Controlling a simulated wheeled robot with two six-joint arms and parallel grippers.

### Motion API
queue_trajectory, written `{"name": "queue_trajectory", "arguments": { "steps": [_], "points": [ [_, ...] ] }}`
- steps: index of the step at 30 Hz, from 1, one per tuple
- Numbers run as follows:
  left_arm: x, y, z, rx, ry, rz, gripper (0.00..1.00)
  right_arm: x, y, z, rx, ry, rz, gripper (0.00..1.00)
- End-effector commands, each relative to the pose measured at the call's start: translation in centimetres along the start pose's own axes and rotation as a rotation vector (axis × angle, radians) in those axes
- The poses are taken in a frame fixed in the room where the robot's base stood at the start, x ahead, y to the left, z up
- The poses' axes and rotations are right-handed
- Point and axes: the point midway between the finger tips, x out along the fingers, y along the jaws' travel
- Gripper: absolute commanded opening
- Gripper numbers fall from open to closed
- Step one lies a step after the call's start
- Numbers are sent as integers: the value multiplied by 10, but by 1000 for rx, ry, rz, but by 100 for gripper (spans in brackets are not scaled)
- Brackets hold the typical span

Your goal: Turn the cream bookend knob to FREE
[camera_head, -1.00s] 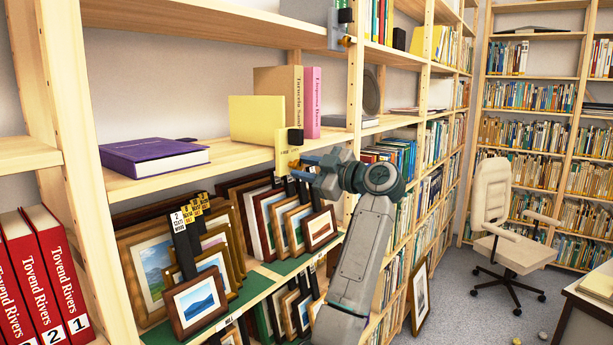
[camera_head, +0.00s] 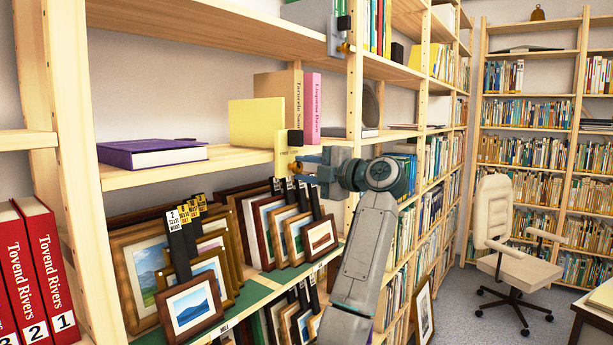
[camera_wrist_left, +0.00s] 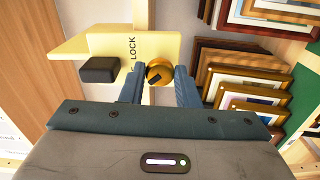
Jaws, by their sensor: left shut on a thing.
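The cream bookend (camera_head: 257,122) stands on the middle shelf, its front plate hanging over the shelf edge. In the wrist view the cream plate (camera_wrist_left: 165,45) carries the word LOCK, a small black block (camera_wrist_left: 98,70) and a round brass knob (camera_wrist_left: 159,72) with a dark mark on its face. My left gripper (camera_head: 302,167) is at the plate, and its blue fingers (camera_wrist_left: 160,84) are shut on the knob, one on each side. Any FREE lettering is not readable; part of the plate near the left finger is hidden. My right gripper is not in view.
A purple book (camera_head: 152,152) lies left on the same shelf; a tan book (camera_head: 279,95) and a pink book (camera_head: 312,105) stand behind the bookend. Framed prints (camera_head: 190,305) lean in racks below. A grey bookend (camera_head: 336,36) hangs above. Floor space lies right, near a chair (camera_head: 497,220).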

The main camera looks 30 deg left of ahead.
Motion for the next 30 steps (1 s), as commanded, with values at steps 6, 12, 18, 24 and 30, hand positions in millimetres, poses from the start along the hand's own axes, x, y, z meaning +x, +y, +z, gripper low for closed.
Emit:
{"name": "queue_trajectory", "arguments": {
  "steps": [6,12,18,24,30],
  "points": [
    [0,-1,0,-59,0,-1,6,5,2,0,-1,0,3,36],
    [0,0,0,-76,0,-1,6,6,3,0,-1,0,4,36],
    [0,0,0,-77,0,-1,6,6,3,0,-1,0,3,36],
    [0,0,0,-76,0,-1,44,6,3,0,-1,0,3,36],
    [0,0,0,-76,0,-1,50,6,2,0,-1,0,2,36]
  ]
}}
